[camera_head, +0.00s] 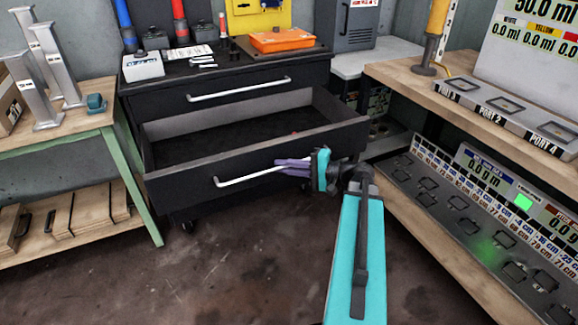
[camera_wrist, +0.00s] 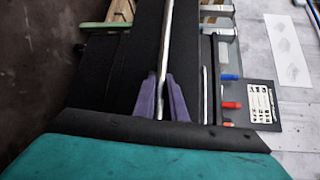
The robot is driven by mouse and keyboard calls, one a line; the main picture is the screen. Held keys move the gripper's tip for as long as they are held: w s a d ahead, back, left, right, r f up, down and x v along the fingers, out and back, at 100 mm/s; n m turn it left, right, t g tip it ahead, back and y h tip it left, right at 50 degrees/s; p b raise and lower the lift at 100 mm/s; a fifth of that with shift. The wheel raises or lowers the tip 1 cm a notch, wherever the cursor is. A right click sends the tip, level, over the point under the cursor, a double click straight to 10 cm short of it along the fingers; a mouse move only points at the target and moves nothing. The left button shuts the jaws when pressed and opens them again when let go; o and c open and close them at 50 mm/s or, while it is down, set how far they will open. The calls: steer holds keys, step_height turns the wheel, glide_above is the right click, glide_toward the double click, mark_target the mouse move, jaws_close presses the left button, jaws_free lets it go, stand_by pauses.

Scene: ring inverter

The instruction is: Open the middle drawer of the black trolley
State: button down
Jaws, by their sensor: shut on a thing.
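The black trolley (camera_head: 222,74) stands at the back in the head view. Its middle drawer (camera_head: 176,185) is pulled far out, and its dark inside shows. The drawer's silver bar handle (camera_head: 238,179) runs across its front. My gripper (camera_head: 284,166), with purple fingers, is shut on the right part of this handle. In the wrist view the handle (camera_wrist: 166,45) passes between the two fingers of my gripper (camera_wrist: 164,92). The top drawer (camera_head: 205,108) above is shut. The trolley's lowest part is hidden behind the open drawer.
A wooden workbench (camera_head: 88,121) with metal stands is on the left. On the right, a wooden shelf (camera_head: 402,71) and a panel of buttons (camera_head: 455,210) stand close to my arm. An orange case (camera_head: 282,40) lies on the trolley top. The floor in front is clear.

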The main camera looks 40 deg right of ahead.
steer(key=shift+s+a, duration=0.1)
steer(key=shift+a, duration=0.15)
steer(key=c, duration=2.1)
jaws_free()
steer(key=shift+d, duration=0.1)
steer(key=shift+d, duration=0.1)
steer(key=shift+s+d, duration=0.1)
steer(key=p+v, duration=0.2)
steer(key=v, duration=1.1)
steer(key=shift+s, duration=0.15)
steer(key=shift+p, duration=0.3)
